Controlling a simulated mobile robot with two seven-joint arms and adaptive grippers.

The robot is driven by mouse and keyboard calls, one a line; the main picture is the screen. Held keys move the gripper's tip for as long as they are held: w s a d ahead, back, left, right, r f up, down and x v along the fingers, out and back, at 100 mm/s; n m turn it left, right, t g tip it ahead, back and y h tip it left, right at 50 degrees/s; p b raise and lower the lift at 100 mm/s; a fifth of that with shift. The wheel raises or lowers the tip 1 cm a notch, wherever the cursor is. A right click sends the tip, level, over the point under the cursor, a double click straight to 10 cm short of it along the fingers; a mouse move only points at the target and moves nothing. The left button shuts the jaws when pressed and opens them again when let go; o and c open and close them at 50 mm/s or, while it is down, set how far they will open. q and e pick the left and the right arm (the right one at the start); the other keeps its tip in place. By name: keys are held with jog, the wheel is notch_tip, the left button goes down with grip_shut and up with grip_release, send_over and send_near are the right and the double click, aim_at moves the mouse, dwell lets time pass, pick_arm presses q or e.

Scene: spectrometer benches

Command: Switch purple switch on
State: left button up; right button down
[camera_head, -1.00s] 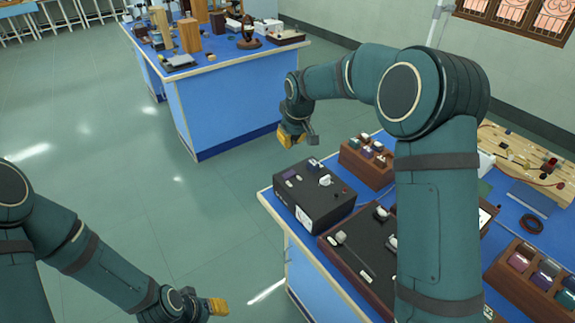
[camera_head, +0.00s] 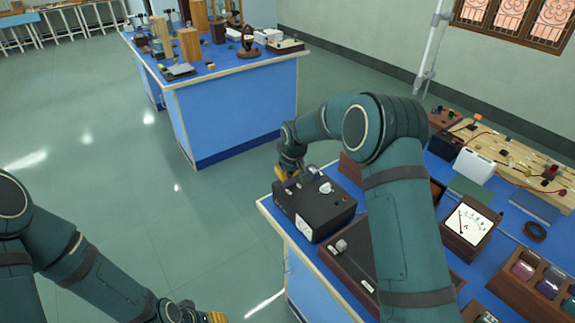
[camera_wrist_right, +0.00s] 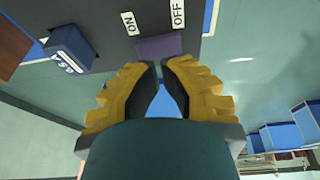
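The purple switch (camera_wrist_right: 157,47) sits on a black box between an ON label and an OFF label in the right wrist view. In the head view the black box (camera_head: 325,215) stands at the near left corner of the blue bench. My right gripper (camera_wrist_right: 158,66) has its fingertips drawn together just below the switch; contact cannot be told. In the head view the right gripper (camera_head: 288,173) is at the box's far left edge, partly hidden. My left gripper (camera_head: 214,317) is at the bottom edge, away from the bench, its fingers unclear.
A blue block (camera_wrist_right: 70,50) stands out from the box beside the switch. An ammeter (camera_head: 468,222) and a wooden rack (camera_head: 540,280) stand right on the bench. My right arm hides part of the bench. A second blue bench (camera_head: 235,110) stands behind, with open floor between.

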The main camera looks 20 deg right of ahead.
jog(key=shift+f, duration=0.55)
jog(key=shift+d, duration=0.1)
jog(key=shift+w+d+f+y, duration=0.1)
jog(key=shift+d+f+y, duration=0.1)
jog(key=shift+f+y, duration=0.25)
jog(key=shift+d+g+y, duration=0.1)
jog(key=shift+g+y, duration=0.3)
jog(key=shift+y, duration=0.15)
jog(key=shift+a, duration=0.2)
jog(key=shift+s+a+f, duration=0.1)
jog(key=shift+s+a, duration=0.35)
jog(key=shift+a, duration=0.35)
